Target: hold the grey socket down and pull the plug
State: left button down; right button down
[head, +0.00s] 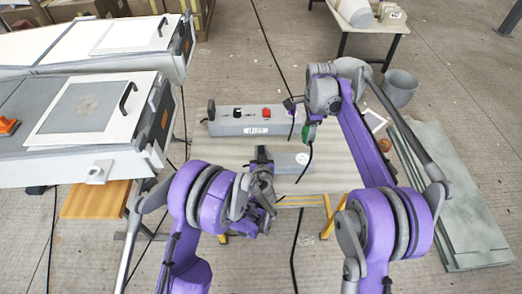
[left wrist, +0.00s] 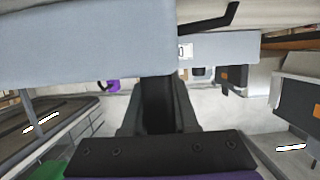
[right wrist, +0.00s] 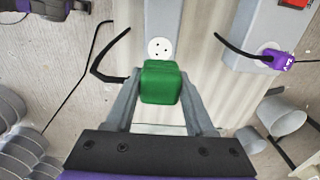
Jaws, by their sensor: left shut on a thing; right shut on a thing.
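The grey socket (head: 287,162) is a long grey block on the table, with a white round outlet face (right wrist: 160,48) showing dark holes. My left gripper (head: 262,156) is shut on the socket's body, left of the outlet face; in the left wrist view the grey block (left wrist: 80,45) fills the upper left. My right gripper (head: 309,124) is shut on the green plug (right wrist: 161,82), which also shows in the head view (head: 309,133). The outlet face is uncovered and the plug appears apart from it. A black cable hangs near the plug.
The table (head: 345,150) is pale and partly clear. Behind the socket lies a larger grey box (head: 230,127) with a red switch (head: 266,113) and a purple plug (right wrist: 278,59) on a black cable. A bucket (head: 400,87) and green-grey boards (head: 455,215) stand at right; white moulds (head: 140,75) are left.

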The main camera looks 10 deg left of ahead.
dwell(0.3)
pick_arm(q)
jog(key=c, duration=0.6)
grip_release()
jog(key=v, duration=1.2)
jog(key=shift+a+r, duration=0.15)
